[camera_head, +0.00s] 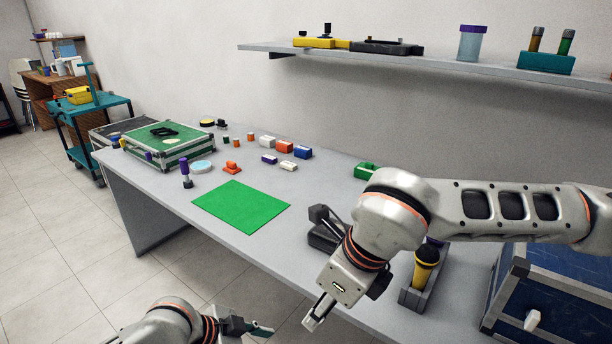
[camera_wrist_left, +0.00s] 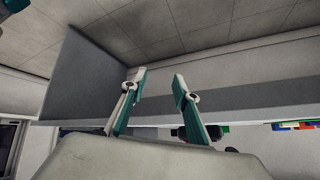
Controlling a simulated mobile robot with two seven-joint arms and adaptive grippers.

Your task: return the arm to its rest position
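My left gripper (camera_head: 258,330) is low at the bottom edge of the head view, in front of the table, and partly cut off by the frame. In the left wrist view its two teal and grey fingers (camera_wrist_left: 158,82) stand apart with nothing between them. My right arm reaches in from the right across the table. My right gripper (camera_head: 318,312) hangs near the table's front edge, its wrist hiding much of it. One pale finger shows, and I cannot tell how far apart its fingers are.
The grey table (camera_head: 230,170) holds a green mat (camera_head: 240,206), a green-topped case (camera_head: 165,140) and several small coloured blocks. A grey holder with a yellow-and-black item (camera_head: 426,262) and a blue case (camera_head: 560,290) are close to my right arm. A wall shelf (camera_head: 450,65) is above.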

